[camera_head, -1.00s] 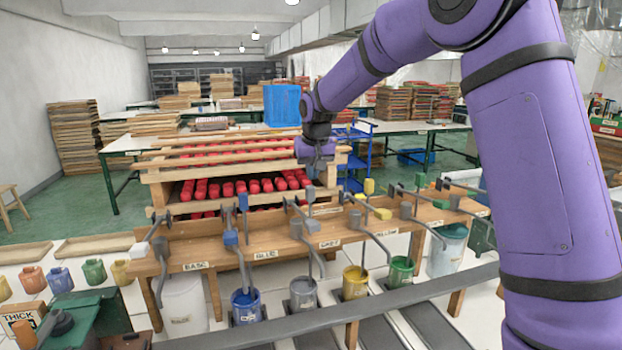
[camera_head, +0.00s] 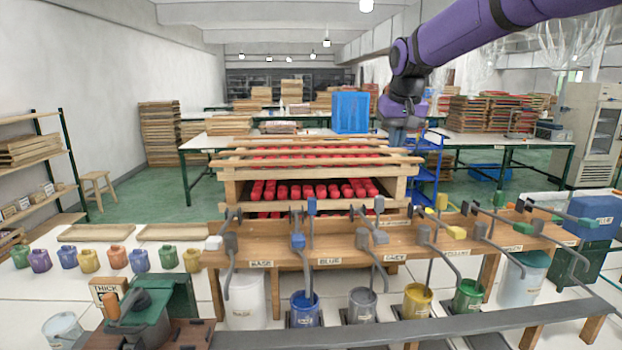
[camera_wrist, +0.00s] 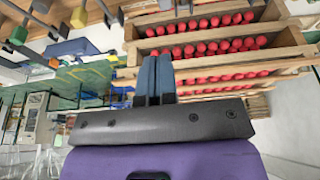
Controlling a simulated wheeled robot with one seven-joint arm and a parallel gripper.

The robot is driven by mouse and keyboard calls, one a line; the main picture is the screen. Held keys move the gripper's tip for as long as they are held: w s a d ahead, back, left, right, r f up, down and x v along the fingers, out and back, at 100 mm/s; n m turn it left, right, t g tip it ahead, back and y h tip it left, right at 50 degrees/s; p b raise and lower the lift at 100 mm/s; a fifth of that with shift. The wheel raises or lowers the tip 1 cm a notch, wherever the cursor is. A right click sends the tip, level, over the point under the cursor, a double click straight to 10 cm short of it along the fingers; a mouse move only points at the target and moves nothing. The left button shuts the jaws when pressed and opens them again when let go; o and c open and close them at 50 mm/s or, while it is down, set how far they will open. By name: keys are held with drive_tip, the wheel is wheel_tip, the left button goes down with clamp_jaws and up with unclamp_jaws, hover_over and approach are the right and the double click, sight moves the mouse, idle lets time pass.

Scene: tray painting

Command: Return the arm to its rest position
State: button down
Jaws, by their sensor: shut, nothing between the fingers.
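My purple arm reaches in from the upper right in the head view. My gripper (camera_head: 399,128) hangs in the air at its end, in line with the right end of the wooden rack of red pieces. In the wrist view the two blue-grey fingers of my gripper (camera_wrist: 155,62) are pressed together with nothing between them. The rack (camera_head: 232,190) also shows behind the fingers in the wrist view (camera_wrist: 292,38).
A wooden bench (camera_head: 350,257) with labelled levers stands in front of the rack, with paint pots such as the blue one (camera_head: 305,312) below it. A blue cart (camera_head: 428,165) and long tables (camera_head: 200,142) stand behind. Green floor (camera_head: 150,195) lies open at left.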

drive_tip(key=s+d+f, duration=0.2)
drive_tip(key=s, duration=1.1)
drive_tip(key=s+d+f+t, duration=0.1)
drive_tip(key=s+d, duration=0.1)
drive_tip(key=s, duration=1)
drive_tip(key=s+d+f, duration=0.1)
drive_tip(key=s+f, duration=0.1)
drive_tip(key=s, duration=1.1)
drive_tip(key=shift+s+d+f+t, duration=0.3)
drive_tip(key=shift+d+f, duration=0.05)
drive_tip(key=shift+d, duration=0.05)
